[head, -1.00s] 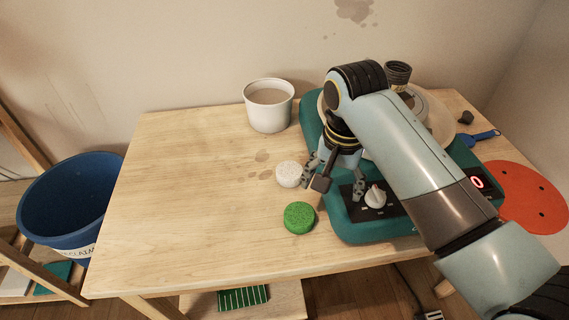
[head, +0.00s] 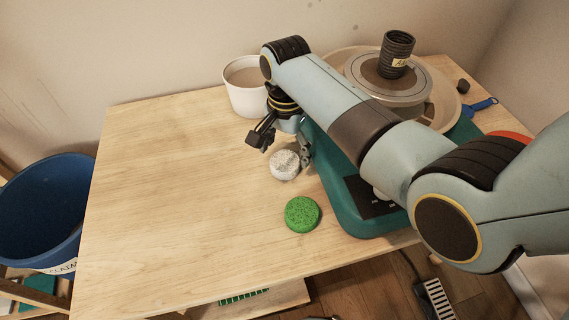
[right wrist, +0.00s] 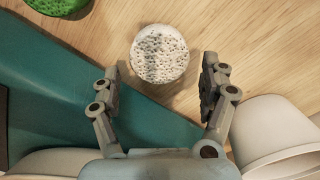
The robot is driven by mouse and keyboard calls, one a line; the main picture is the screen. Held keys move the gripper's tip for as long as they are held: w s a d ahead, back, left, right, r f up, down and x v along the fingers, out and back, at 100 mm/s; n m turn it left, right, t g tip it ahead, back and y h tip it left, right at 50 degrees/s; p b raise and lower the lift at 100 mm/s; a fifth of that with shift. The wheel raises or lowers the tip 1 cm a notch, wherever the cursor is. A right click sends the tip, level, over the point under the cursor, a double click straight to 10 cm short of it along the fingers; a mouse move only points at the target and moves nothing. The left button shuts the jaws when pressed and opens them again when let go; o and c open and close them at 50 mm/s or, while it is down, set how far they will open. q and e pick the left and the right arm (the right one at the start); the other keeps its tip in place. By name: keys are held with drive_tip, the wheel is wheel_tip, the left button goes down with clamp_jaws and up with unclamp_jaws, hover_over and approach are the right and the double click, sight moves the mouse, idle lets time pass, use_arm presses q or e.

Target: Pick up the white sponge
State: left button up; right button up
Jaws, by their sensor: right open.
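The white sponge (head: 285,165) is a small round porous disc lying on the wooden table, left of the teal pottery wheel. My right gripper (head: 283,148) is open just behind and above it, its fingers partly covering the sponge's far side in the head view. In the right wrist view the white sponge (right wrist: 160,54) shows just beyond the fingertips, roughly centred between the two spread fingers of my right gripper (right wrist: 162,80). Nothing is between the fingers. My left gripper is not in view.
A green sponge (head: 302,214) lies in front of the white one. A white bucket (head: 246,96) stands behind my gripper. The teal wheel (head: 345,214) carries a dark ribbed pot (head: 396,54). A blue bin (head: 40,215) stands left of the table (head: 160,190), whose left half is clear.

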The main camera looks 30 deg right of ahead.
sight(286, 159)
wheel_tip(286, 159, down, 4)
drive_tip(key=shift+r+b, duration=0.1)
drive_tip(key=shift+b, duration=0.2)
drive_tip(key=shift+c, duration=0.3)
drive_tip(key=c, duration=0.5)
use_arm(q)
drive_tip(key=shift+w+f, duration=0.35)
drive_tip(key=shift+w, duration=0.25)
use_arm(e)
drive_tip(key=shift+c, duration=0.2)
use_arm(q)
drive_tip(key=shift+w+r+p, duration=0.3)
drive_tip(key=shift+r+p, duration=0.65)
use_arm(e)
wheel_tip(286, 159, up, 10)
drive_tip(key=shift+r, duration=0.1)
